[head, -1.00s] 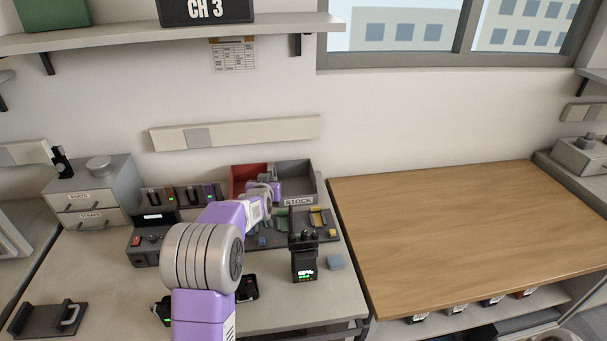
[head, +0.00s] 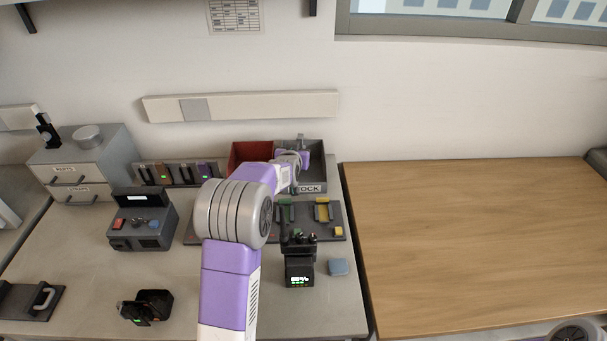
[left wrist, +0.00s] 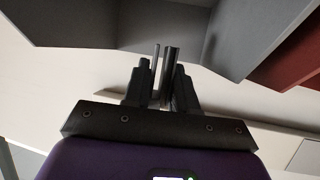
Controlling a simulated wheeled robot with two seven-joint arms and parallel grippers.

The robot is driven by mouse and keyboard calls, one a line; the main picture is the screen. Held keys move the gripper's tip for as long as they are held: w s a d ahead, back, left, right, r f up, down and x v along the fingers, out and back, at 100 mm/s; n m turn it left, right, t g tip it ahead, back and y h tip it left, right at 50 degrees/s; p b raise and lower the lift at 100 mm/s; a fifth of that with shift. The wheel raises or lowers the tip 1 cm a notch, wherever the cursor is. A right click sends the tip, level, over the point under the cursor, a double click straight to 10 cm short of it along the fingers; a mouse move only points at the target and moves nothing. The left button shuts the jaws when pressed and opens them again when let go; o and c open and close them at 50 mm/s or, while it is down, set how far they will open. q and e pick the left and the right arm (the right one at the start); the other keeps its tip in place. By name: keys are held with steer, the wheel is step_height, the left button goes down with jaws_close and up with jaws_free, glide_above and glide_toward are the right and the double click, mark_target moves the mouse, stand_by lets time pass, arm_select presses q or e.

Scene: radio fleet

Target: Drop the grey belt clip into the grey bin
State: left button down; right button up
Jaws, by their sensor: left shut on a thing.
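My left arm reaches over the bench, and its gripper (head: 302,141) is at the grey bin (head: 316,184), which is labelled STOCK. In the left wrist view my left gripper (left wrist: 162,85) is shut on a narrow grey piece, the grey belt clip (left wrist: 170,68), which shows between the black fingers. The grey bin's wall (left wrist: 150,32) fills the top of that view, beyond the fingertips. In the head view the clip is too small to make out clearly, and the arm hides part of the bin. My right gripper is not in view.
A red bin (head: 249,152) adjoins the grey bin on the left. A black radio (head: 299,265) stands upright in front, beside a small blue block (head: 338,267). A dark tray (head: 332,220) with coloured parts lies before the bins. The wooden table (head: 470,240) is clear.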

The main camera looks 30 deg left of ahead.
arm_select(q)
steer(key=shift+f+b, duration=0.3)
steer(key=shift+f, duration=0.4)
steer(key=c, duration=0.8)
jaws_free()
steer(key=p+v, duration=0.2)
steer(key=v, duration=0.5)
steer(key=shift+s+d+r+p, duration=0.15)
steer(key=shift+s+p, duration=0.05)
steer(key=shift+p, duration=0.2)
